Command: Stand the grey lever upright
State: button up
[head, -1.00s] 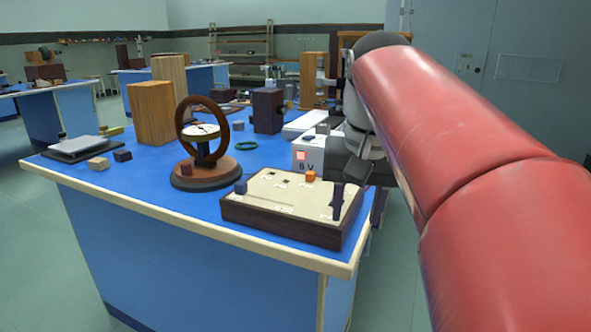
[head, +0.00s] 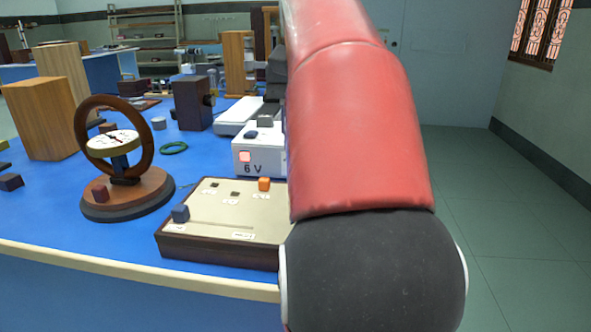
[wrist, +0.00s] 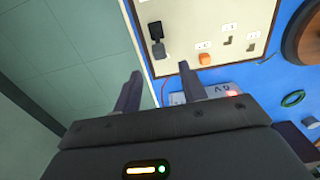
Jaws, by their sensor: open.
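The grey lever (wrist: 158,45) shows in the wrist view near one edge of the cream-topped board (wrist: 181,34). It has a dark part and a lighter grey block-like end; its tilt is hard to tell from above. My gripper (wrist: 160,71) is open and empty, its two fingers apart just short of the board, with the lever ahead between their lines. In the head view the board (head: 212,250) stands at the bench's front edge. My red arm hides its right end, the lever and my gripper there.
An orange block (head: 264,184) and a blue-grey block (head: 180,213) sit on the board. Behind it is a white 6 V box (head: 250,158). A wooden ring instrument (head: 128,190) stands to the left. The floor right of the bench (head: 525,235) is clear.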

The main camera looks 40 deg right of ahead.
jog(key=shift+s+f+b, duration=0.1)
jog(key=shift+f+b, duration=0.6)
jog(key=shift+f, duration=3)
